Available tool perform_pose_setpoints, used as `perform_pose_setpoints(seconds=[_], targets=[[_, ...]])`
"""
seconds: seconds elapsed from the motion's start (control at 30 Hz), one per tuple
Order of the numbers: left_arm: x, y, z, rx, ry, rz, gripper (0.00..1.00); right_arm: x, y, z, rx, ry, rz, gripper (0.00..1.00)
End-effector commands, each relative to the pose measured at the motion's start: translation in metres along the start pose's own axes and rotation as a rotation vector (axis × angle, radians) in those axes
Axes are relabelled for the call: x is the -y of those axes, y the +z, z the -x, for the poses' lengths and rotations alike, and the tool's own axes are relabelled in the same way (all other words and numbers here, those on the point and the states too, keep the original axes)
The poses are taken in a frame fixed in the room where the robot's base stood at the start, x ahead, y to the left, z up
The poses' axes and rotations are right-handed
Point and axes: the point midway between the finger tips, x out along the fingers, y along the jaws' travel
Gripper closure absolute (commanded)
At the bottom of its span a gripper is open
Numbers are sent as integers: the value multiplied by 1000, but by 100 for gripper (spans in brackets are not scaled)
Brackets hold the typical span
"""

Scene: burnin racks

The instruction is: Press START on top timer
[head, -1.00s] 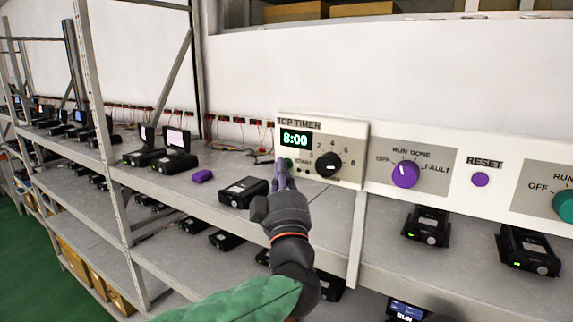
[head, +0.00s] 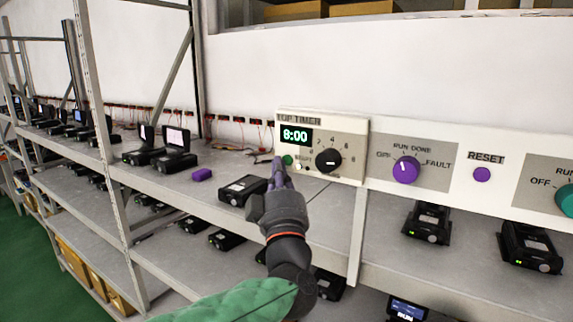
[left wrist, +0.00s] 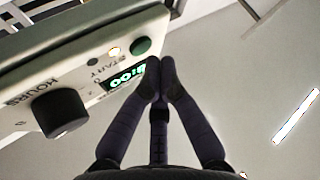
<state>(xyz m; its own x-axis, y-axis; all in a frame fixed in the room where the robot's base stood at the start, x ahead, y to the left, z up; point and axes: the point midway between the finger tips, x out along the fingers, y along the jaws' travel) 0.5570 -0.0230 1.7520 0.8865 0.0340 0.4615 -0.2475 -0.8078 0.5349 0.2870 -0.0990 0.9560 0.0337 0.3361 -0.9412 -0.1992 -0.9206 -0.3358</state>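The top timer (head: 345,125) is a pale panel with a green 8:00 display (head: 295,136) and a black hours dial (head: 328,161). Its green START button (head: 287,160) is at the lower left of the panel. In the left wrist view the green button (left wrist: 140,46) sits at the panel's edge, near the fingertips. My left gripper (head: 278,162) is shut and empty, its fingertips just left of and below the button in the head view. The fingertips (left wrist: 160,68) meet in the left wrist view. They appear apart from the button, though depth is hard to judge. My right gripper is not in view.
To the right are a purple knob (head: 406,170), a purple RESET button (head: 482,174) and a teal knob (head: 567,199). A black device (head: 243,190) and a small purple block (head: 202,174) lie on the shelf near my left gripper. More devices fill the shelves.

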Motion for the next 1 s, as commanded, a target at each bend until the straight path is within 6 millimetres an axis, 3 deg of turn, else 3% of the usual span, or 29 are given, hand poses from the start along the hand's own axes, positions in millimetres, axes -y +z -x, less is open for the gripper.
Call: perform_pose_setpoints(seconds=[0.4,1.0], targets=[[1,-3,3,-1,1,0,100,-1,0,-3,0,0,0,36],[14,-34,35,-1,1,1,100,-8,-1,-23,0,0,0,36]])
